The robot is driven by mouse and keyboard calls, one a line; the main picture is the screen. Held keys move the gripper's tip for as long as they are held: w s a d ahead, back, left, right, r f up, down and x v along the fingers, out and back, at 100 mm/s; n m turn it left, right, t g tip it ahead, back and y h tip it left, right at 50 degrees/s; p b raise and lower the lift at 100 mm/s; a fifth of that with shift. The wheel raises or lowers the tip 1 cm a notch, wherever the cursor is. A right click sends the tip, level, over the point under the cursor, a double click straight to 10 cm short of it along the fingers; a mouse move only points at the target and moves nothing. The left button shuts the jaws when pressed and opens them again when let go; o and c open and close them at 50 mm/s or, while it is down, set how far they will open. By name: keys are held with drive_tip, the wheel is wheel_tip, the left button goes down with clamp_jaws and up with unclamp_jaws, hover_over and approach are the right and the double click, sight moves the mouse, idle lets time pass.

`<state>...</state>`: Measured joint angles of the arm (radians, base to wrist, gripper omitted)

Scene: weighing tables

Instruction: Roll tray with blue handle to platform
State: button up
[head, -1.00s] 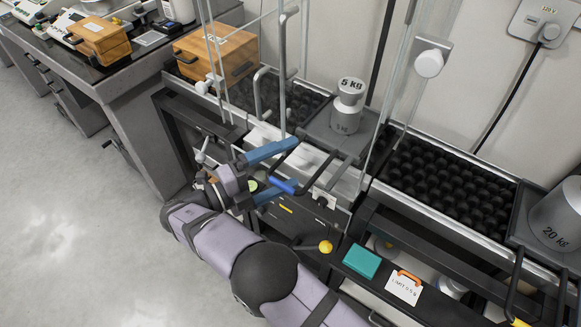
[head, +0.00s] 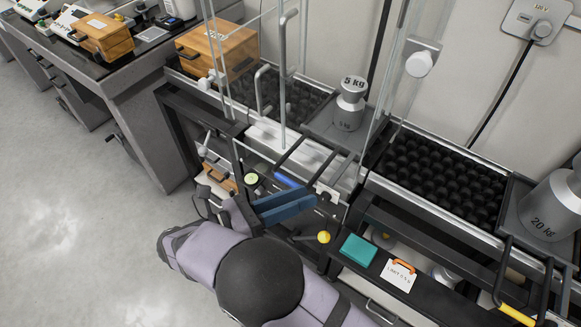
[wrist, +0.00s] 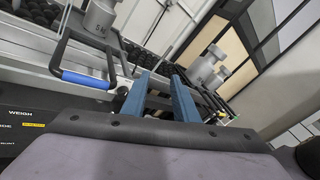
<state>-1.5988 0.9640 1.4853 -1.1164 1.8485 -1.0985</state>
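The tray (head: 322,125) carries a grey 5 kg weight (head: 349,105) and stands between the two roller beds. Its black bar handle reaches forward to a blue grip (head: 288,181), which also shows in the wrist view (wrist: 83,78). My gripper (head: 312,203) has blue fingers and is just in front of and below the blue grip. In the wrist view my gripper (wrist: 160,74) has its fingers apart with nothing held, and the grip is left of them. A pale metal surface (head: 268,137) lies left of the handle; I cannot tell if it is the platform.
A wooden box (head: 218,45) stands behind the left rollers. Upright glass panes and a grey bar (head: 283,80) flank the tray. A 20 kg weight (head: 555,208) and a yellow-grip handle (head: 516,315) are at right. A yellow knob (head: 323,237) is near my gripper.

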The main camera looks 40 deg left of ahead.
sight(285, 181)
drive_tip(key=w+a+f+n+y+p, duration=0.1)
drive_tip(key=a+f+n+y, duration=0.1)
drive_tip(key=n, duration=0.3)
drive_tip(key=w+a+f+n+y+p, duration=0.1)
drive_tip(key=a+f+n+y, duration=0.1)
drive_tip(key=n, duration=0.4)
drive_tip(key=w+a+f+n+y+p, duration=0.1)
drive_tip(key=a+f+n+y, duration=0.1)
drive_tip(key=n, duration=0.3)
drive_tip(key=shift+w+a+f+n+y+p, duration=0.15)
drive_tip(key=shift+a+f+n+y, duration=0.05)
drive_tip(key=shift+a+y, duration=0.25)
drive_tip(key=shift+w+a+f+n+y+p, duration=0.1)
drive_tip(key=shift+a+f+n+y+p, duration=0.1)
drive_tip(key=shift+a+y, duration=0.2)
drive_tip(key=w+a+f+n, duration=0.1)
drive_tip(key=w, duration=0.6)
drive_tip(key=shift+w+f+p, duration=0.15)
drive_tip(key=shift+f+p, duration=0.15)
drive_tip(key=shift+f, duration=0.05)
drive_tip(key=shift+a+y, duration=0.1)
drive_tip(key=shift+y, duration=0.15)
clamp_jaws()
